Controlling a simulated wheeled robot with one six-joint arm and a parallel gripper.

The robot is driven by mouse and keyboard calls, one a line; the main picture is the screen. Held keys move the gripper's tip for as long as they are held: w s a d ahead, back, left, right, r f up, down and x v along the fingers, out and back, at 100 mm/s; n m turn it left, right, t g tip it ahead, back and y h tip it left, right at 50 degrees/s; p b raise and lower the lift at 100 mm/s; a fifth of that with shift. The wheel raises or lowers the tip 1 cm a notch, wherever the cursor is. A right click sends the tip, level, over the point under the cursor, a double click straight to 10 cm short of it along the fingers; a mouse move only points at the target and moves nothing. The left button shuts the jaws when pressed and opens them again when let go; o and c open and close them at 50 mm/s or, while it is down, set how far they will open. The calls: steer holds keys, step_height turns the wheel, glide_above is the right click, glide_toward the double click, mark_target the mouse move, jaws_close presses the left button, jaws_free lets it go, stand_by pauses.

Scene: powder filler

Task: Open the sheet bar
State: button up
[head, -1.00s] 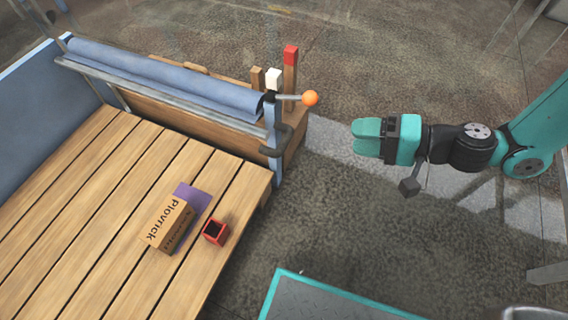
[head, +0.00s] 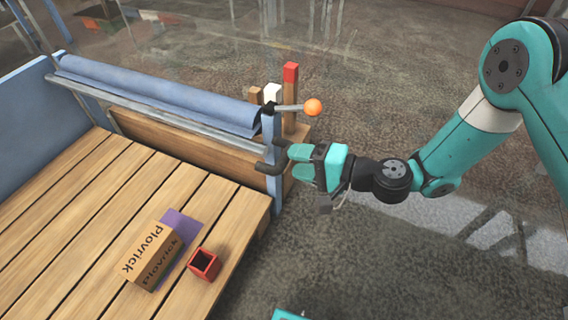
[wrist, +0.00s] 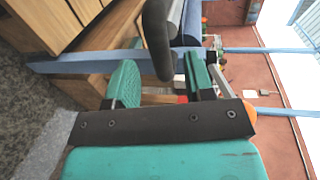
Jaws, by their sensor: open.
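The sheet bar (head: 185,124) is a long grey metal bar along the front of a blue sheet roll (head: 160,92). A dark bent handle (head: 270,167) is at its right end, by the blue end post. My gripper (head: 293,162) is open and empty, just right of the handle. In the wrist view the handle (wrist: 158,38) reaches down from the top, its lower end appearing between the two spread teal fingers (wrist: 160,82). I cannot tell whether they touch it.
An orange-knobbed lever (head: 313,107) sticks out above my gripper. Posts with red (head: 290,72) and white (head: 272,92) tops stand behind it. Right of the table is open floor.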

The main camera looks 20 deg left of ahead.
mark_target(284, 159)
steer(key=shift+b+x, duration=0.5)
steer(key=shift+x, duration=1.5)
jaws_close()
